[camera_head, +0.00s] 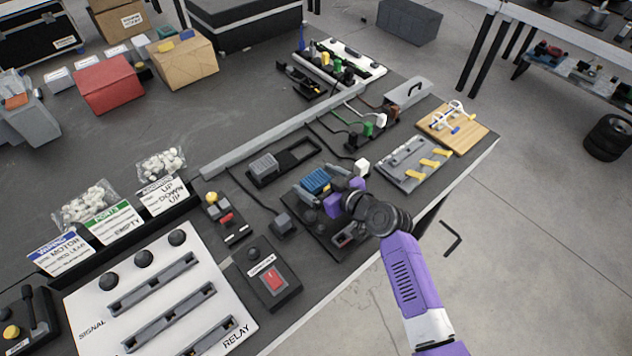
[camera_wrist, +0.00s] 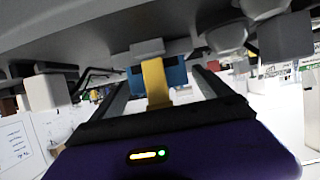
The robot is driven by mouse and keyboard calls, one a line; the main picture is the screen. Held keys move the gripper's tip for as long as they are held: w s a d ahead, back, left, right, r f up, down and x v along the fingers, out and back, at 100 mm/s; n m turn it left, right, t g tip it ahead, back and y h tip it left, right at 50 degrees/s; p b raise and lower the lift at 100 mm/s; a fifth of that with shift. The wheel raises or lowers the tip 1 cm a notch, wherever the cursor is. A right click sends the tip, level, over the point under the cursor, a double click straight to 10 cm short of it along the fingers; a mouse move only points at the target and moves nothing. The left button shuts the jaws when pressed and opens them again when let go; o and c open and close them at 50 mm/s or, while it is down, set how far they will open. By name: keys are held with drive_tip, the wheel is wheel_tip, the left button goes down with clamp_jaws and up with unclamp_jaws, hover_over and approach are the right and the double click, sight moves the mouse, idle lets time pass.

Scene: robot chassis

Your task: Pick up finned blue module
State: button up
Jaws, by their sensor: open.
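The finned blue module (camera_head: 316,181) sits on a dark base plate near the table's front edge, in the middle of the head view. My gripper (camera_head: 343,194) is just to its right, with purple parts close against that side. In the wrist view the blue module (camera_wrist: 174,74) shows beyond and between my two dark fingers (camera_wrist: 162,88). A yellow upright piece (camera_wrist: 155,82) stands in front of its blue face. The fingers are spread apart, and nothing is visibly clamped. Whether they touch the module cannot be told.
A box with a red switch (camera_head: 272,280) lies at the lower left of the gripper. A grey plate with yellow strips (camera_head: 408,164) and a wooden board (camera_head: 466,138) lie to the right. A white relay panel (camera_head: 100,310) fills the lower left. Cables run behind the module.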

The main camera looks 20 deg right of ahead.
drive_tip(key=shift+w+a+f, duration=0.1)
drive_tip(key=shift+w+f, duration=0.05)
drive_tip(key=shift+w, duration=0.05)
drive_tip(key=shift+c, duration=0.4)
drive_tip(key=c, duration=1.4)
drive_tip(key=shift+c, duration=1.1)
